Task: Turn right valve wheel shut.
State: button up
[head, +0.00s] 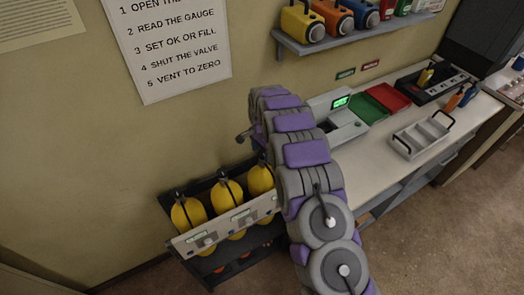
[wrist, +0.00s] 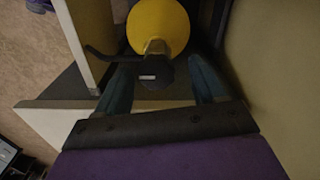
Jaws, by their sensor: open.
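The rack holds three yellow cylinders; the right cylinder (head: 261,181) stands beside my arm in the head view. Its valve top is partly hidden there by my arm. In the wrist view a yellow cylinder (wrist: 158,24) shows with a brass neck and a dark valve wheel (wrist: 153,73) bearing a small pale label. My gripper (wrist: 163,88) is open, with one blue-grey finger on each side of the wheel. I cannot tell whether either finger touches it. My gripper cannot be made out clearly in the head view.
A pale front panel (head: 224,226) with knobs and labels crosses the rack. The middle (head: 231,194) and left (head: 188,214) cylinders stand close by. The wall is close behind. The desk (head: 385,150) at right holds a green-display device (head: 341,103), trays and a caddy (head: 422,134).

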aim_at(262, 153)
jog(key=shift+d+r, duration=0.1)
jog(key=shift+r, duration=0.3)
notch_tip(262, 153, up, 16)
jog(key=shift+r+p, duration=0.15)
jog(key=shift+p, duration=0.2)
dwell(0.4)
